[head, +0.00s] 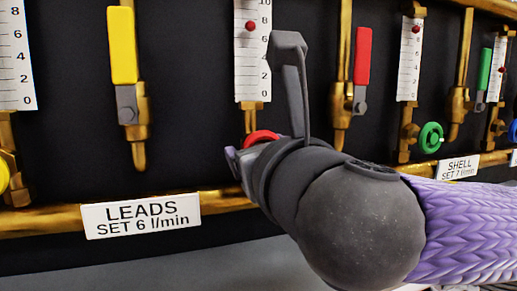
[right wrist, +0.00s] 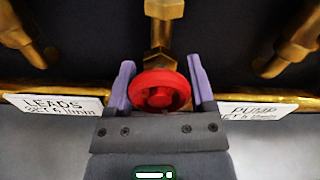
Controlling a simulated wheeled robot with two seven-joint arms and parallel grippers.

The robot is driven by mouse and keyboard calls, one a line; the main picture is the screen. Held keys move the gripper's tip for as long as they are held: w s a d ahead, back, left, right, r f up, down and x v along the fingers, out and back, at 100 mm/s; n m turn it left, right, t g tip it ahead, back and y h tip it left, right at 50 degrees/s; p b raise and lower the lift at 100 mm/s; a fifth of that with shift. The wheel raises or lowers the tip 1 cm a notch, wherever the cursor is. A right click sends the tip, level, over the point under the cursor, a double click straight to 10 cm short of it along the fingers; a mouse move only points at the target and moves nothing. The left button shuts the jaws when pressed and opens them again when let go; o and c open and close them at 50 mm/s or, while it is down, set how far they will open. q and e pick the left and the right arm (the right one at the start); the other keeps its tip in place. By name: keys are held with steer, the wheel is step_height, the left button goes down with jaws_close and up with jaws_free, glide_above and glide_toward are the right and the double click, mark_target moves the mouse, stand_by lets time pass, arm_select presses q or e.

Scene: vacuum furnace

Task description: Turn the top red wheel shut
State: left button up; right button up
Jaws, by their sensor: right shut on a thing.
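The red wheel (head: 262,137) sits on a brass valve below a white scale tube (head: 252,50) in the head view; my right gripper hides most of it. In the right wrist view the red wheel (right wrist: 160,90) shows face-on, between the two purple fingers of my right gripper (right wrist: 160,75). The fingers are closed on its left and right sides. In the head view my right gripper (head: 243,160) reaches in from the right. The scale tube's red float stands near 8. My left gripper is not in view.
Yellow (head: 122,45), red (head: 362,56) and green (head: 484,68) lever handles hang on brass pipes nearby. A green wheel (head: 431,137) is to the right. A LEADS label (head: 141,214) and a SHELL label (head: 458,168) sit on the brass rail. A PUMP label (right wrist: 258,110) shows in the wrist view.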

steer(key=shift+c, duration=1.3)
steer(key=shift+m, duration=0.3)
steer(key=n+b, duration=1.7)
steer(key=n, duration=1.5)
steer(key=shift+n, duration=0.4)
steer(key=shift+r, duration=0.1)
